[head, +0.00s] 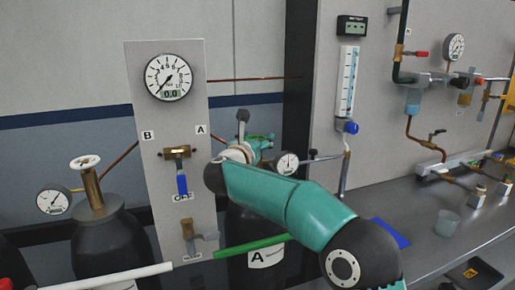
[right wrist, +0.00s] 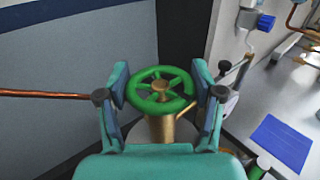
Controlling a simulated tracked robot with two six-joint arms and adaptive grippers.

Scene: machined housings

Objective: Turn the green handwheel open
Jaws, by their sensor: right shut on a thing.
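The green handwheel (right wrist: 160,76) sits on a brass valve in the middle of the right wrist view, its rim and spokes in plain sight. My right gripper (right wrist: 160,90) has one finger at each side of the rim and is shut on the wheel. In the head view, my right gripper (head: 256,146) is at the valve above the black cylinder marked A (head: 239,222), and my wrist and arm hide most of the wheel. My left gripper is not in view.
A panel (head: 140,80) with a round gauge (head: 168,78) and a blue-handled valve (head: 182,184) stands left of my right gripper. A small gauge (head: 287,163) is close on its right. A second cylinder (head: 105,245) with a white handwheel (head: 85,162) stands at left. A bench (head: 440,190) is at right.

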